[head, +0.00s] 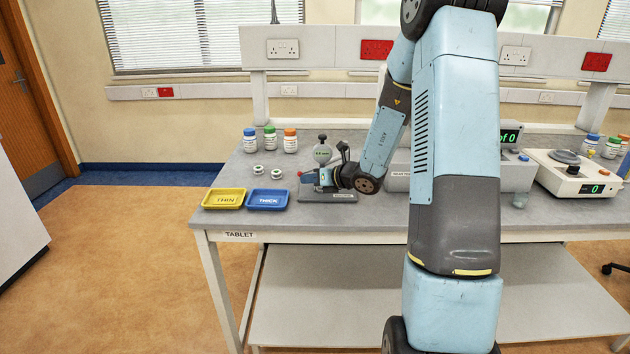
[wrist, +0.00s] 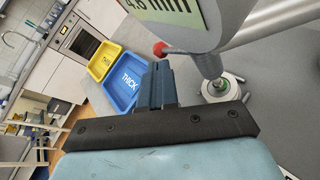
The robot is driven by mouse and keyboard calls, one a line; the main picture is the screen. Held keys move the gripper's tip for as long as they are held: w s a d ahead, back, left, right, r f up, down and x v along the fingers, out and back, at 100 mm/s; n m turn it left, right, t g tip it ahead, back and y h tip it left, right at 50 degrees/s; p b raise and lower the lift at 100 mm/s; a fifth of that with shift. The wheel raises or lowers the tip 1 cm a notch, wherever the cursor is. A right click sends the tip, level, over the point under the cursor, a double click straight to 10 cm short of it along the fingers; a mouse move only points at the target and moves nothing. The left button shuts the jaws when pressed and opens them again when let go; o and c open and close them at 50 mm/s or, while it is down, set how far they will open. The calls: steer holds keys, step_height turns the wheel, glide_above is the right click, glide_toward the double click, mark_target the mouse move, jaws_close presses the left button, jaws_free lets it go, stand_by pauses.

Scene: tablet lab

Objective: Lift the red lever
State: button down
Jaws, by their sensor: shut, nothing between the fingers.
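The red lever shows as a red ball tip (wrist: 159,48) in the wrist view, on the side of a grey gauge (wrist: 190,25) with a green display that seems to read 4.8 mm. In the head view the gauge (head: 322,153) stands on a dark base, and a small red tip (head: 300,173) shows at its left. My gripper (wrist: 156,68) is shut and empty. Its fingertips are close to the red tip in the wrist view; I cannot tell whether they touch. A pale round piece with a green centre (wrist: 222,88) sits under the gauge's spindle. My wrist hides part of the gauge stand.
A yellow THIN tray (head: 225,205) and a blue THICK tray (head: 267,206) lie at the table's left front. Two small round pieces (head: 276,174) lie behind them. Several bottles (head: 270,138) stand further back. A white scale (head: 575,178) is at right.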

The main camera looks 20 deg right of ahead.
steer(key=shift+w+a+r+m+t+y, duration=0.1)
steer(key=shift+r+m+t+y, duration=0.1)
steer(key=shift+m+t+y, duration=0.25)
steer(key=shift+a+r+m+t+y, duration=0.1)
steer(key=shift+r+m+t+y, duration=0.15)
steer(key=shift+t+y, duration=0.35)
stand_by(0.4)
stand_by(1.2)
steer(key=shift+s+d+f, duration=0.2)
steer(key=shift+s+f, duration=0.05)
steer(key=shift+s, duration=0.2)
steer(key=shift+s+d+f, duration=0.25)
steer(key=shift+s, duration=0.35)
steer(key=shift+s+d+f, duration=0.25)
steer(key=shift+s, duration=0.35)
steer(key=s+d+r, duration=0.1)
steer(key=s+d, duration=0.1)
steer(key=s+d+r, duration=0.1)
steer(key=s, duration=0.2)
steer(key=s+d+r, duration=0.1)
steer(key=s+d, duration=0.1)
steer(key=shift+s+d+r, duration=0.3)
steer(key=shift+d, duration=0.05)
steer(key=shift+a, duration=0.1)
